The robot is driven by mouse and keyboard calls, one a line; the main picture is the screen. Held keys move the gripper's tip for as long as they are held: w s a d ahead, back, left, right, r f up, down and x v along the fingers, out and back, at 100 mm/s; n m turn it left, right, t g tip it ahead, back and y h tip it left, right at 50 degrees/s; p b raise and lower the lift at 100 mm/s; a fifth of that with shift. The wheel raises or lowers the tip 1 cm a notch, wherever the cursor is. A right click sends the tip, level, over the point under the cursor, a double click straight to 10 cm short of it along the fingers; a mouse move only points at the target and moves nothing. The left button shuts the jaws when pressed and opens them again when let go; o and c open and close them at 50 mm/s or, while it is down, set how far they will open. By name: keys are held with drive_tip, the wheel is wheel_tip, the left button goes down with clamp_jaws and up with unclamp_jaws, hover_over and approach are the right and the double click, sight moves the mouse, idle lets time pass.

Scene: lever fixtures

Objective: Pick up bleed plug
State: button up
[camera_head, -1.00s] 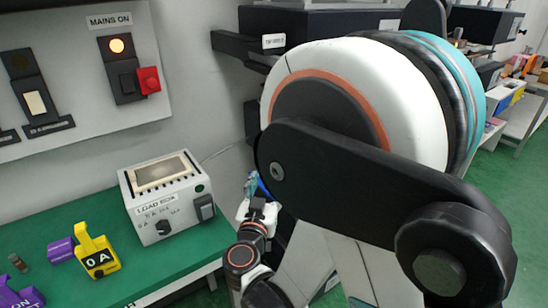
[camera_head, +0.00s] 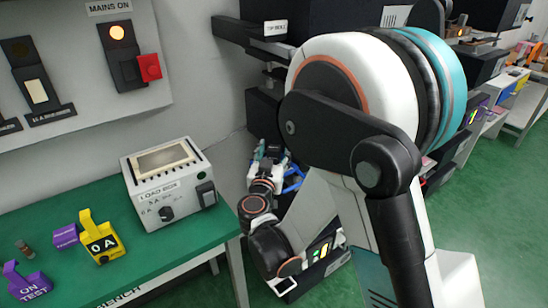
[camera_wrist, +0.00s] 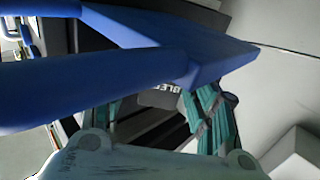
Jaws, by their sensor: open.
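My gripper (camera_head: 270,152) is at the dark fixture beside the bench, in the gap between the load box and my raised arm links. In the wrist view my gripper (camera_wrist: 162,112) shows its teal fingers apart, with nothing visible held. Between them is a dark grey label (camera_wrist: 163,97) with partly hidden letters that look like "BLE". A large blue bar or lever (camera_wrist: 110,85) crosses the wrist view in front of the fingers and hides much behind it. Blue also shows beside the gripper in the head view (camera_head: 294,181). I cannot make out the bleed plug itself.
A load box (camera_head: 170,185) stands on the green bench (camera_head: 150,255). A yellow "0 A" piece (camera_head: 101,240), purple pieces (camera_head: 66,236) and a small brown cylinder (camera_head: 24,248) lie to the left. A switch panel (camera_head: 70,60) is on the wall. Green floor is free at right.

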clamp_jaws()
drive_tip(key=shift+r, duration=0.1)
